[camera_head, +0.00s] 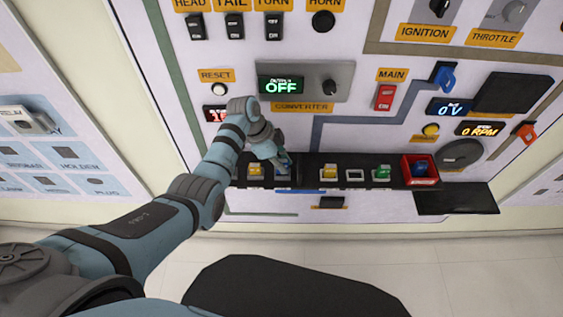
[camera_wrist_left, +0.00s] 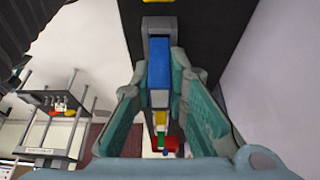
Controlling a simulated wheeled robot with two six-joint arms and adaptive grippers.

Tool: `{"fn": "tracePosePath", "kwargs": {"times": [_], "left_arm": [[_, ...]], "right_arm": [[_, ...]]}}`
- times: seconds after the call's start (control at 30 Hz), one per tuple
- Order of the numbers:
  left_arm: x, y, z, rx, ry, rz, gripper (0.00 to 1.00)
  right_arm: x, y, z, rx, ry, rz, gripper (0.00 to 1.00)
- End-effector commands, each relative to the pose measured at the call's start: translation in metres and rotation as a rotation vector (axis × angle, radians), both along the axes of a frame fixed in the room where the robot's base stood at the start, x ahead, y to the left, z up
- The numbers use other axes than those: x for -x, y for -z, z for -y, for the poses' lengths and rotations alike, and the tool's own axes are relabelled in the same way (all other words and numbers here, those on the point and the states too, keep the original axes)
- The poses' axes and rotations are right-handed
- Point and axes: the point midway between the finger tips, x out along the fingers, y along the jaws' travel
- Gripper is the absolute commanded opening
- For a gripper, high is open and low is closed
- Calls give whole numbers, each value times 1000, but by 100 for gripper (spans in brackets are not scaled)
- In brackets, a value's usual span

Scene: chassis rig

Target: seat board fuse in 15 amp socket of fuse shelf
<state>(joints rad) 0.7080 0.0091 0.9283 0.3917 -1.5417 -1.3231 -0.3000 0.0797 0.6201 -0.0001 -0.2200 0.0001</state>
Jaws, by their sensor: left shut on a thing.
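The black fuse shelf (camera_head: 305,184) runs along the lower edge of the panel. My left gripper (camera_head: 284,163) is at its left part, shut on a blue fuse (camera_wrist_left: 158,64), which shows between the teal fingers in the left wrist view. The fuse is in line with a socket position just right of a yellow fuse (camera_head: 255,171). I cannot tell whether it is fully down in the socket, as the fingers hide its base. Further right are another yellow fuse (camera_head: 329,172), an empty pale-framed socket (camera_head: 355,175) and a green fuse (camera_head: 382,172). My right gripper is not in view.
A red box (camera_head: 407,160) with a blue piece inside stands at the shelf's right end. A dark flat ledge (camera_head: 455,199) lies beside it. Above the shelf is the converter display (camera_head: 281,85), reading OFF, with a knob. The red main switch (camera_head: 385,97) is up right.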

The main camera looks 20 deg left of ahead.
Motion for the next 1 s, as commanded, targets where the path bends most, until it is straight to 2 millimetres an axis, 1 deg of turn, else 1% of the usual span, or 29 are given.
{"fn": "tracePosePath", "kwargs": {"times": [0.37, 0.4, 0.53, 0.87, 0.97, 1.0], "left_arm": [[0, 11, 0, 0, 0, 0, 0], [0, 11, 0, 0, 0, 0, 16], [0, 10, 0, 0, 0, 0, 37], [0, 9, -1, 0, 0, 1, 38], [0, -2, -5, 0, -2, 4, 38], [0, -9, -8, 0, -2, 5, 38]], "right_arm": [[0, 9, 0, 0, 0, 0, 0], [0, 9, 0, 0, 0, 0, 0], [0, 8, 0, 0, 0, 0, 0], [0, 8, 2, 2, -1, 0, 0], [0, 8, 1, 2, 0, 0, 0], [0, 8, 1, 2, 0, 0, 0]]}}
